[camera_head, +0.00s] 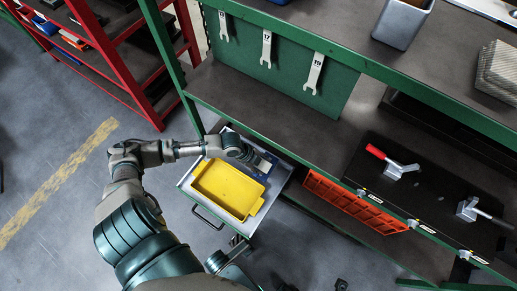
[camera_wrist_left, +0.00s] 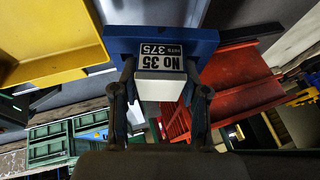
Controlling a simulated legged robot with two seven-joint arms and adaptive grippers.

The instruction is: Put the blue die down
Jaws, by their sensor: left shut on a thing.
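My left gripper (camera_head: 248,155) reaches in from the left over the pulled-out grey drawer (camera_head: 186,182). It is shut on the blue die (camera_head: 263,165), just behind the yellow tray. In the left wrist view the fingers (camera_wrist_left: 160,82) close on the pale block of the blue die (camera_wrist_left: 203,42), which bears a label reading "No 35" and "375". I cannot tell whether the die touches the drawer floor.
The yellow tray (camera_head: 228,188) fills much of the drawer. An orange crate (camera_head: 350,202) stands to the right under the green-framed bench (camera_head: 290,125). Toggle clamps (camera_head: 394,170) sit on a black board. A red rack (camera_head: 120,60) stands at left.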

